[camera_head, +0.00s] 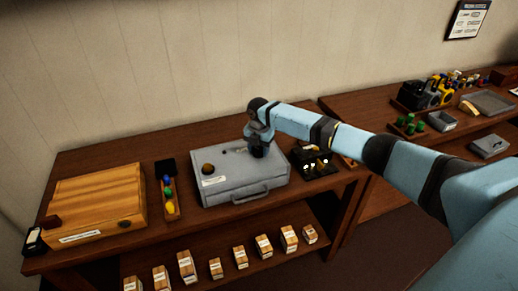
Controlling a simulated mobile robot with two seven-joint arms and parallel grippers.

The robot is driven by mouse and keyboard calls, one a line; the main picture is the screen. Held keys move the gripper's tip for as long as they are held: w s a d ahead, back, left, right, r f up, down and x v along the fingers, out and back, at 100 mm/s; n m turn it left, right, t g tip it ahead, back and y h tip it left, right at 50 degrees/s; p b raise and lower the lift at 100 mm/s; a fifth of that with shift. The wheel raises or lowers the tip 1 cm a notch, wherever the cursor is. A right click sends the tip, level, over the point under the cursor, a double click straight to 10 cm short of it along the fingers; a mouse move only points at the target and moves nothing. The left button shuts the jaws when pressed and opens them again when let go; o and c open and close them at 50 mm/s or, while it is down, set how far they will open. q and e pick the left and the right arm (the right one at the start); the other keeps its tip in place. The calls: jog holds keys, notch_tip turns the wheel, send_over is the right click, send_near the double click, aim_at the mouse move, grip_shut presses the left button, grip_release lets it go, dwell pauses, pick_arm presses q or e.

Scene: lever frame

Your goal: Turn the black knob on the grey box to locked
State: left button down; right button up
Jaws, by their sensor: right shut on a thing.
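The grey box (240,187) sits on the wooden bench, with a handle on its front and a white label at its front left. My right gripper (258,152) points down over the right part of the box lid. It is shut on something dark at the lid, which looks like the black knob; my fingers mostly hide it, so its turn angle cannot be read. My left gripper is not in view.
A wooden box (97,200) and a narrow tray with coloured balls (169,190) stand to the left. A black tray (315,164) with small items is close on the right. Several small labelled blocks line the lower shelf. The wall is behind.

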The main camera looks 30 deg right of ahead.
aim_at(259, 149)
jog(key=o, duration=0.9)
notch_tip(259, 149, up, 14)
jog(key=shift+f+b, duration=0.1)
jog(key=shift+b, duration=0.7)
